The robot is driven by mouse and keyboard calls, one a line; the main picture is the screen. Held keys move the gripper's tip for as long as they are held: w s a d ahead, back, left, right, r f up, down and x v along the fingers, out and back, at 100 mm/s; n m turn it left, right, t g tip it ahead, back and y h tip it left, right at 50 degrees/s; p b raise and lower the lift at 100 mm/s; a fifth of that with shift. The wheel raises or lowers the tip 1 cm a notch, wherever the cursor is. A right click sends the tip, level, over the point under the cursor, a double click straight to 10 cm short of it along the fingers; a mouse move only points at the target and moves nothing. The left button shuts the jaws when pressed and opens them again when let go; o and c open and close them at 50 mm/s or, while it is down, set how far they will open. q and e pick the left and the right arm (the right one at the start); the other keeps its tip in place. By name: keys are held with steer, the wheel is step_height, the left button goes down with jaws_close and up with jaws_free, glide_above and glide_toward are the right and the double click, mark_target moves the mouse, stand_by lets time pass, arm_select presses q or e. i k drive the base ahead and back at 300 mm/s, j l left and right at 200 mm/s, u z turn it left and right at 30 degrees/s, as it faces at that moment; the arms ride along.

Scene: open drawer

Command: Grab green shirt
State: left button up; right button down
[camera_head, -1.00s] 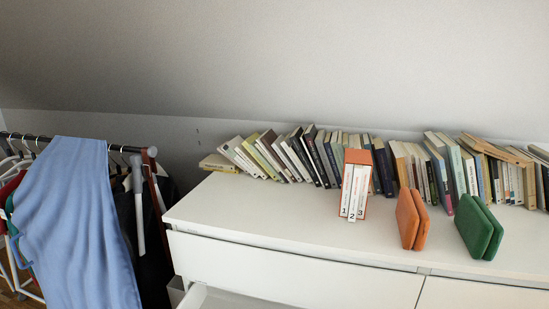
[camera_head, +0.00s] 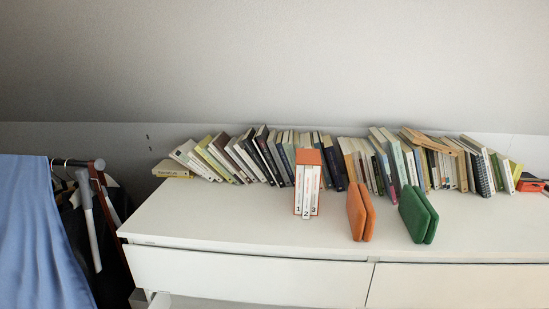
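A green folded piece (camera_head: 418,215), which looks like the folded green shirt, stands on edge on top of the white dresser (camera_head: 200,222). It is right of centre, close to the dresser's front edge. A similar orange folded piece (camera_head: 360,212) stands just to its left, with a small gap between them. Neither of my grippers is in view, so where they are relative to the green piece cannot be seen.
A row of books (camera_head: 240,158) lines the back of the dresser. An orange box with white numbered volumes (camera_head: 308,185) stands in front of them. A blue cloth (camera_head: 35,235) hangs on a clothes rack at the left. The dresser's front left top is clear.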

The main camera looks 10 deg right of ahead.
mark_target(420, 218)
steer(key=z, duration=1.4)
